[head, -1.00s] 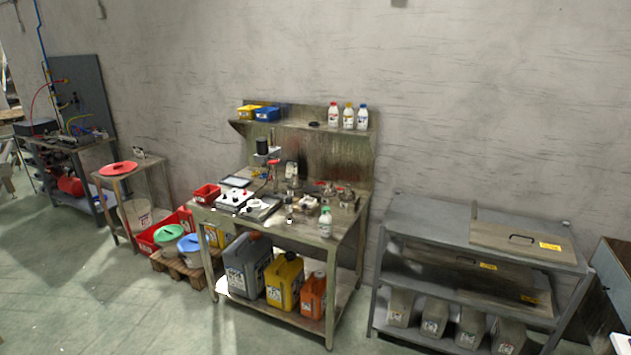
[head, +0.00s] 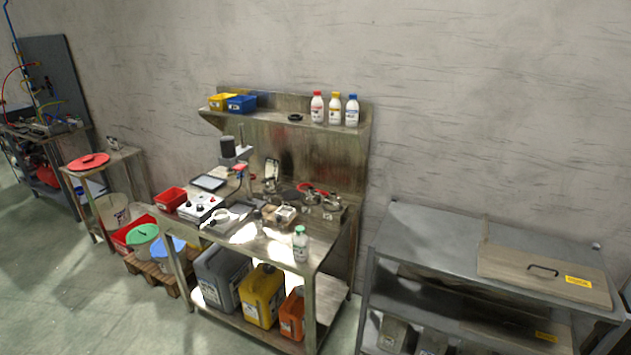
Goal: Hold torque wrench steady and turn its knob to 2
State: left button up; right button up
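The workbench (head: 316,254) stands against the wall, a little left of the middle of the head view. Its top is crowded with small equipment. A white control box with dark knobs (head: 201,209) sits at its left front. I cannot make out the torque wrench or its knob among these small items. A white curved item (head: 222,221) lies beside the control box, but I cannot tell what it is. Neither of my grippers shows in the head view.
A green-capped bottle (head: 300,244) stands at the bench's right front. Canisters, including a yellow one (head: 264,294), fill the lower shelf. A grey metal rack (head: 422,238) stands to the right. Buckets (head: 144,240) and a small table (head: 127,160) are on the left. The floor at front left is clear.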

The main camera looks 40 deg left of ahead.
aim_at(258, 214)
jog(key=u, duration=0.1)
jog(key=i, duration=0.9)
jog(key=u, duration=1.1)
jog(key=i, duration=0.8)
jog(key=u, duration=0.85)
